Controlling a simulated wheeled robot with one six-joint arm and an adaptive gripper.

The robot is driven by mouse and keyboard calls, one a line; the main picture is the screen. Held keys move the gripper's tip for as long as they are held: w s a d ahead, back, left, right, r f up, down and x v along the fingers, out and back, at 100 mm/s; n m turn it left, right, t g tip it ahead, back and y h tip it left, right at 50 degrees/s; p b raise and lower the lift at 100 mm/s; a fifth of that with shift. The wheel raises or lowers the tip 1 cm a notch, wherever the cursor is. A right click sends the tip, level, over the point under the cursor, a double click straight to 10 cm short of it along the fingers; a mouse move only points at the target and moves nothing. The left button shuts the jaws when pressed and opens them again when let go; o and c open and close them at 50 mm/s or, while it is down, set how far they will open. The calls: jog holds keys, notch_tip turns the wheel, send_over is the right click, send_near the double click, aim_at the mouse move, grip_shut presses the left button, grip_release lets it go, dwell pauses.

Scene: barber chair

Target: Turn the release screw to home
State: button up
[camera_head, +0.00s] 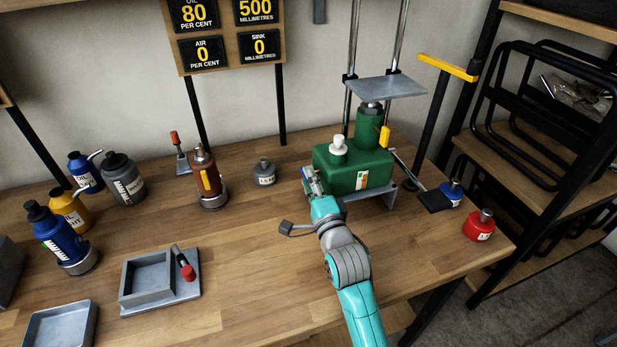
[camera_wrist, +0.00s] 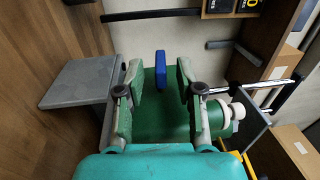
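The green jack body (camera_head: 352,165) stands on the bench in the head view, and its green side fills the middle of the wrist view (camera_wrist: 160,125). My gripper (camera_head: 313,182) is at the left end of this body. In the wrist view my gripper (camera_wrist: 158,82) is open, its two fingers apart. A small blue upright piece (camera_wrist: 161,70), possibly the release screw's handle, shows between the fingers, with gaps on both sides. I cannot tell how far it is in depth or how it is turned. In the head view my gripper hides that spot.
A grey plate (camera_head: 386,87) sits above the jack between two steel posts. A yellow-topped lever (camera_head: 448,67) stands right of it. A red weight (camera_head: 479,226) and a blue weight (camera_head: 452,193) are at the right. The wall board (camera_head: 227,35) shows readings.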

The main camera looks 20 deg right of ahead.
jog(key=s+f, duration=0.1)
jog(key=s, duration=0.9)
jog(key=shift+s+f, duration=0.2)
jog(key=shift+s, duration=0.15)
jog(key=shift+c, duration=0.2)
jog(key=c, duration=0.4)
jog(key=shift+w+r+n, duration=0.1)
jog(key=shift+r+n, duration=0.15)
jog(key=shift+n, duration=0.05)
grip_shut()
notch_tip(320, 180, up, 8)
jog(key=s+r+n+g, duration=0.1)
jog(key=n+g, duration=0.2)
jog(key=n, duration=1.4)
jog(key=w+f, duration=0.5)
jog(key=w, duration=0.5)
jog(key=shift+w+d+f, duration=0.15)
jog(key=shift+d+f, duration=0.05)
jog(key=shift+f, duration=0.1)
